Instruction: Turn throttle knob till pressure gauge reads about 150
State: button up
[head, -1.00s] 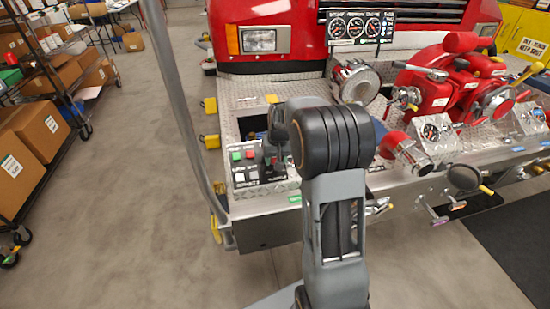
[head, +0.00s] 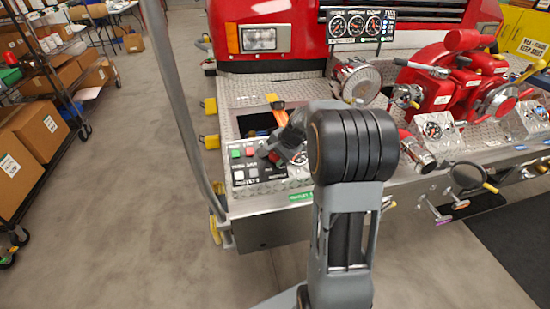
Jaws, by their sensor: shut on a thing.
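The control panel (head: 240,182) with small red, green and white buttons is at the bumper's left end. My gripper (head: 268,154) is low over this panel, beside the buttons, and is shut on what appears to be the throttle knob. The knob itself is hidden by the jaws. My arm's thick dark joint stands in front, right of the gripper. A gauge panel (head: 355,24) with three round dials is at the top centre. I cannot tell for sure which is the pressure gauge, and the needles are too small to read.
A red pump body (head: 440,90) with valves and levers stands on the right of the tread-plate bumper. A chrome cap (head: 356,80) is at the centre. A grey upright pole (head: 180,100) rises left of the panel. The floor at left is clear up to a box-laden shelf.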

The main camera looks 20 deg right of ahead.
jog(key=m+t+b, duration=0.1)
jog(key=m, duration=0.2)
jog(key=shift+m+t+b, duration=0.65)
jog(key=shift+m+t, duration=0.05)
jog(key=shift+m, duration=1)
jog(key=o, duration=0.9)
jog(key=shift+r, duration=0.1)
jog(key=p+v, duration=0.1)
jog(key=v, duration=1.2)
jog(key=shift+s+d+r+p, duration=0.1)
jog(key=shift+s+r+p, duration=0.1)
jog(key=shift+s+p, duration=0.1)
